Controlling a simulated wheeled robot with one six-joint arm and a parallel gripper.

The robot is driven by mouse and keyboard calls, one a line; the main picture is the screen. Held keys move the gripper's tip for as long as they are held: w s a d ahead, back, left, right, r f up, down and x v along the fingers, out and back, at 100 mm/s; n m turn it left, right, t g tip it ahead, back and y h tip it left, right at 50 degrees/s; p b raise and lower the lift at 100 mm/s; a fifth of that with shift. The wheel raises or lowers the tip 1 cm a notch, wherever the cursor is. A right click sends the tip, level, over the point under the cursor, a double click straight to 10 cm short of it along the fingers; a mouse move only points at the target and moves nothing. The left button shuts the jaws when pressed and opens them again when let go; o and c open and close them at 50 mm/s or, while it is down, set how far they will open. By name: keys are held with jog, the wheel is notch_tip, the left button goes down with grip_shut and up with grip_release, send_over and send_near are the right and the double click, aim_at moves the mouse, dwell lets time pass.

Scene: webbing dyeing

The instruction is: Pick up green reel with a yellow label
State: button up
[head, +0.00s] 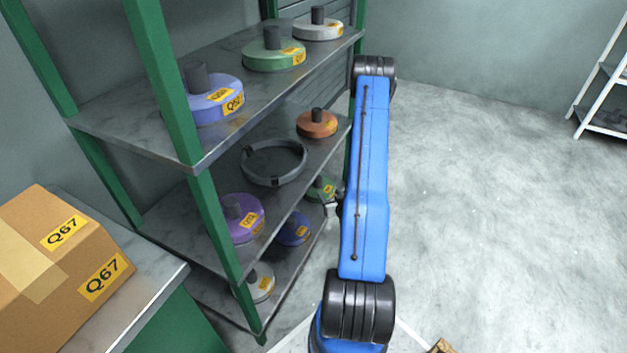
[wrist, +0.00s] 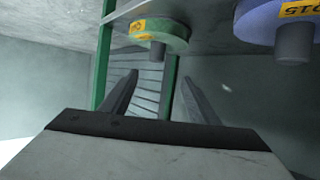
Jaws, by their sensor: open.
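Two green reels with yellow labels show in the head view. One green reel (head: 268,58) stands on the top shelf, and another green reel (head: 321,186) sits on the bottom shelf, partly hidden by the shelf above and my arm. My gripper (head: 333,208) is beside the lower one, mostly hidden behind my arm. The wrist view looks upside down. In it a green reel (wrist: 174,41) with a yellow label hangs at the top centre, its dark hub pointing down. My gripper (wrist: 160,77) has its two fingers spread and empty, with the reel apart from them.
A blue reel (head: 292,231) stands near the lower green one; a blue reel (wrist: 262,18) shows right in the wrist view. Green shelf posts (head: 219,235) and the middle shelf edge confine the space. A cardboard box (head: 45,262) is at left.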

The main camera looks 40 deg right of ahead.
send_near(320, 181)
jog(key=x, duration=0.5)
jog(key=shift+w+a+f, duration=0.15)
jog(key=shift+a+f, duration=0.05)
jog(key=shift+a, duration=0.15)
jog(key=shift+d+x, duration=0.15)
jog(key=shift+x, duration=1.15)
jog(key=shift+d+x, duration=0.15)
jog(key=shift+x, duration=1.15)
jog(key=shift+r, duration=0.2)
grip_shut()
